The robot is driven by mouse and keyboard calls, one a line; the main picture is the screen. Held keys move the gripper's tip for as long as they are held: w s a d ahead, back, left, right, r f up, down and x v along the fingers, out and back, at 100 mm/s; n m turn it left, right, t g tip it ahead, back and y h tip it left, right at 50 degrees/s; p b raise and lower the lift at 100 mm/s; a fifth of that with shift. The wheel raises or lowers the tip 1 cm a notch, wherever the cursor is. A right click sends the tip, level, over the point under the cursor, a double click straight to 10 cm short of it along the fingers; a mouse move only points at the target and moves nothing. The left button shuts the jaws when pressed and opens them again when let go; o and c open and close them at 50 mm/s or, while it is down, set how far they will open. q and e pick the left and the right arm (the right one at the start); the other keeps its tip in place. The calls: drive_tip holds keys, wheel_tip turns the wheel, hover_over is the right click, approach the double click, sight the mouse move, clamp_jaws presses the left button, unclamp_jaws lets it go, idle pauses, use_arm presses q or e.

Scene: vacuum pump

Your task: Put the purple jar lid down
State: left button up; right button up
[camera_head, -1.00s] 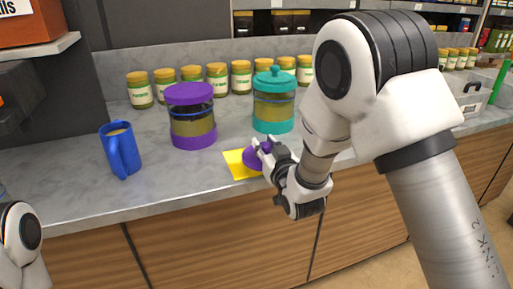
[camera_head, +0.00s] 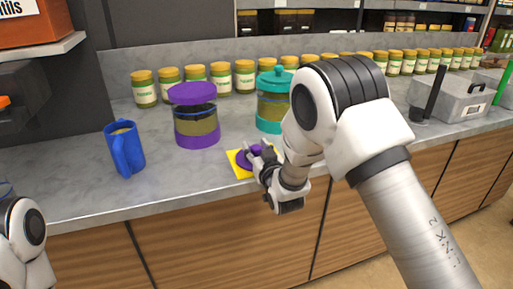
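The purple jar lid (camera_head: 243,159) is at the yellow mat (camera_head: 238,170) near the counter's front edge, seeming to lie flat on it. My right gripper (camera_head: 256,152) is right over the lid, its fingers at the lid's top. They hide part of it, and I cannot tell whether they grip it or are parted around it. The jar with a purple top and base (camera_head: 196,128) stands behind and to the left of the mat. My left arm shows at the lower left edge, but its gripper is out of view.
A teal lidded jar (camera_head: 272,105) stands behind the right arm, partly hidden. A blue mug (camera_head: 125,150) stands at the left. Several small yellow-lidded jars (camera_head: 194,76) line the back. A grey box (camera_head: 462,100) is at the right. The counter between mug and mat is clear.

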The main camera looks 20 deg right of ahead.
drive_tip(key=shift+r, duration=0.3)
drive_tip(key=shift+s+f, duration=0.15)
drive_tip(key=shift+s, duration=0.2)
drive_tip(key=s+b, duration=0.1)
drive_tip(key=s, duration=1)
drive_tip(key=s+d+f+g, duration=0.2)
drive_tip(key=s+f+g, duration=0.4)
drive_tip(key=f, duration=0.7)
drive_tip(key=s+d+f+g, duration=0.2)
drive_tip(key=s+f+g, duration=0.2)
drive_tip(key=s+f, duration=0.65)
drive_tip(key=s+f+g, duration=0.8)
drive_tip(key=s+f, duration=0.4)
drive_tip(key=s, duration=0.5)
drive_tip(key=shift+s+d+f+m, duration=0.25)
drive_tip(key=shift+f+m, duration=0.05)
